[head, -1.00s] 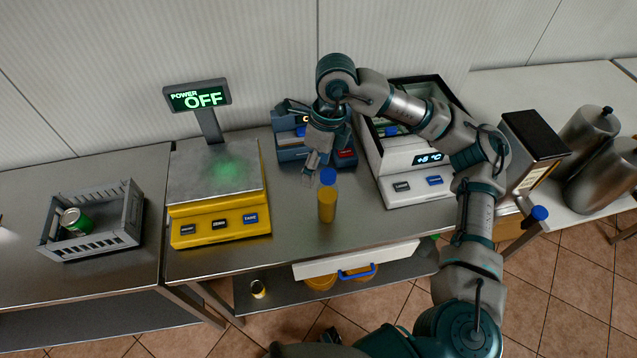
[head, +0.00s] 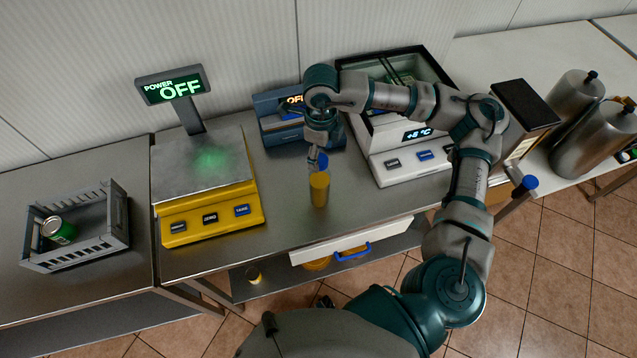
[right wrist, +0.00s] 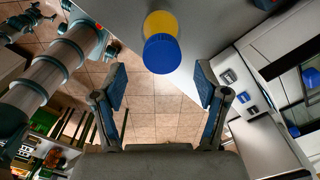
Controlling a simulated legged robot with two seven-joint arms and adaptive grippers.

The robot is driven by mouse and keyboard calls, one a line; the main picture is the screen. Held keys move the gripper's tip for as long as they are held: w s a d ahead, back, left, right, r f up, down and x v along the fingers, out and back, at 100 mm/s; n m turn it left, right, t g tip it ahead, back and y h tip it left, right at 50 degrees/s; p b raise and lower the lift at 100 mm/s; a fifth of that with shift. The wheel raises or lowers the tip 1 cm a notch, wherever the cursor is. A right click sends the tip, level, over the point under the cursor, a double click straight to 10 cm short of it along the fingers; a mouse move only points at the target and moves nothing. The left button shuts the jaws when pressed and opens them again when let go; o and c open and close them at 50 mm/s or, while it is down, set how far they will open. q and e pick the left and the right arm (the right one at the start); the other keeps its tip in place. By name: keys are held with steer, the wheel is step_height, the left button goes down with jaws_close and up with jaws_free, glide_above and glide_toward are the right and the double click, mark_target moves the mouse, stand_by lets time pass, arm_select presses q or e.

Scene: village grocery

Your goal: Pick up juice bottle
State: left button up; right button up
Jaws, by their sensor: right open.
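The juice bottle (head: 319,190) is yellow-orange with a blue cap and stands upright on the steel counter (head: 285,218), near its front edge. My right gripper (head: 316,160) is just behind and above the bottle's cap in the head view and partly covers it. In the right wrist view, the blue cap and yellow body of the bottle (right wrist: 161,50) show at the upper middle. There the right gripper (right wrist: 166,95) is open, its two blue-padded fingers spread and the space between them empty. The bottle lies beyond the fingertips. My left gripper is not in view.
A yellow scale (head: 215,215) stands left of the bottle, with a grey crate (head: 125,240) holding a green can (head: 58,230) farther left. A dark blue device (head: 275,135) is behind. A white cooler (head: 395,178) stands close on the right. A white drawer (head: 300,257) is below the counter edge.

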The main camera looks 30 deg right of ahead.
mark_target(320, 160)
steer(key=f, duration=0.4)
steer(key=shift+w+f+p, duration=0.2)
steer(key=shift+f+p, duration=0.15)
steer(key=shift+p, duration=0.05)
steer(key=shift+d+f, duration=0.2)
steer(key=shift+f, duration=0.05)
steer(key=shift+d+f, duration=0.1)
steer(key=shift+d, duration=0.1)
steer(key=shift+c, duration=1)
steer(key=shift+a, duration=0.35)
steer(key=c, duration=0.8)
steer(key=shift+a, duration=0.1)
steer(key=c, duration=0.4)
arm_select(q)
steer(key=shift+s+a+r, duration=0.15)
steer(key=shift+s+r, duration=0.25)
arm_select(e)
jaws_close()
